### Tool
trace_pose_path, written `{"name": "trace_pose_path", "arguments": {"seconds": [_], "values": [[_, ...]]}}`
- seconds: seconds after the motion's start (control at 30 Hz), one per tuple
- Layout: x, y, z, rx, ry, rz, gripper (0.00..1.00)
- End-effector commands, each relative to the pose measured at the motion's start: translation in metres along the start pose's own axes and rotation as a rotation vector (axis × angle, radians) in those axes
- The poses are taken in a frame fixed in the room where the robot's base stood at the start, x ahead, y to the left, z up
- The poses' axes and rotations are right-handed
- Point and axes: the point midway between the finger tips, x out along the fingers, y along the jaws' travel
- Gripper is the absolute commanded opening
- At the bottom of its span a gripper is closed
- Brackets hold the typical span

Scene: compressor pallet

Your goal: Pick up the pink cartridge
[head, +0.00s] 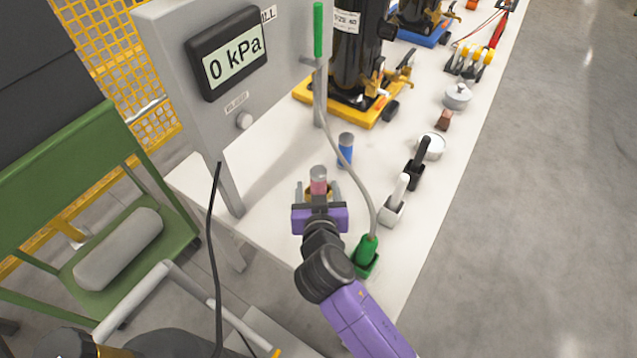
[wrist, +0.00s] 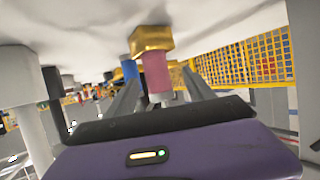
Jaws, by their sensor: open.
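The pink cartridge (head: 318,184) stands upright on the white table, with a grey top and a brass-coloured base. It also shows in the wrist view (wrist: 156,74), where the picture is upside down and the brass base is at the top. My gripper (head: 318,191) is open, with one finger on each side of the pink cartridge. In the wrist view my gripper (wrist: 160,82) shows the cartridge between the fingers; I cannot tell whether they touch it. A blue cartridge (head: 345,148) stands just beyond, and also shows in the wrist view (wrist: 129,69).
A grey panel reading 0 kPa (head: 228,55) stands at the left. A hose runs down to a green fitting (head: 366,252) right of my arm. White-handled (head: 398,200) and black-handled (head: 418,163) items line the right side. A black cylinder on a yellow base (head: 345,104) stands behind.

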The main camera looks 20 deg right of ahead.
Motion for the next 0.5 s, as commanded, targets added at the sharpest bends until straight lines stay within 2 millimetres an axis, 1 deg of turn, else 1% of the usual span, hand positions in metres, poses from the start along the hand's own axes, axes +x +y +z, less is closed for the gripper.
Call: {"name": "trace_pose_path", "arguments": {"seconds": [0.13,0.23,0.33,0.5], "values": [[0.022,0.006,-0.003,0.000,-0.001,0.004,0.62],[0.035,0.004,-0.002,0.000,0.000,0.001,0.62],[0.041,0.005,-0.002,0.000,-0.001,0.001,0.62],[0.042,0.004,-0.001,0.001,0.000,0.000,0.62]]}}
